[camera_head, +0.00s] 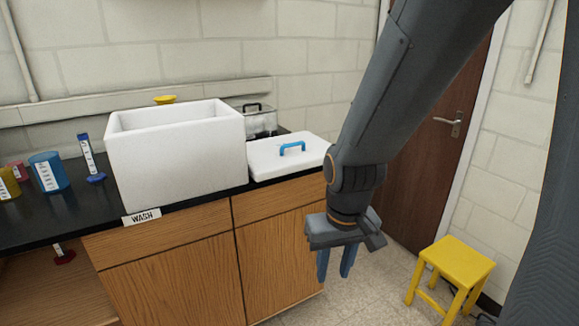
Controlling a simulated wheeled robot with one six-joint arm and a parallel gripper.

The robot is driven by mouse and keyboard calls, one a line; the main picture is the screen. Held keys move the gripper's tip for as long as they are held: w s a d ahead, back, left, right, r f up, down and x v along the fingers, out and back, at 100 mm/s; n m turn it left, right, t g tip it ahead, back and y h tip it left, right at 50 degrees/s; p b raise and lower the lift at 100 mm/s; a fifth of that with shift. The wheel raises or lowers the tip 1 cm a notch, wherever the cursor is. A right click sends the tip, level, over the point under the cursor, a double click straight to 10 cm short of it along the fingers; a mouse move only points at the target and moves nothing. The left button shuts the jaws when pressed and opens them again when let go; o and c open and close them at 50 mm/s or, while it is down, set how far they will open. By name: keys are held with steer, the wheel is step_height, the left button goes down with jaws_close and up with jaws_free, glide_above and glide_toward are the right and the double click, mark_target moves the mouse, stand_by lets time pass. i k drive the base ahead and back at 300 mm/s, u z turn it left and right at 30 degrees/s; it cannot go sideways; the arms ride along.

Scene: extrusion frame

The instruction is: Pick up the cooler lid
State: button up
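The cooler lid (265,168) is a flat white slab with a blue arched handle (292,148) on top. It lies on the black counter, just right of the open white cooler box (180,160). My gripper (335,266) hangs in front of the counter, lower than the lid and to its right. Its two blue fingers point down with a gap between them, and nothing shows between them. My arm comes down from the upper right and passes close to the lid's right end in the picture.
A clear container with a black handle (259,119) stands behind the lid. A blue cup (47,172) and a blue-based cylinder (90,160) stand left of the cooler box. A yellow stool (457,262) stands on the floor at right, near a brown door (432,140).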

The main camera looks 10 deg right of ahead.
mark_target(274, 157)
steer(key=u, duration=0.05)
steer(key=k, duration=0.5)
steer(key=z, duration=0.8)
steer(key=i, duration=1.5)
steer(key=u, duration=0.35)
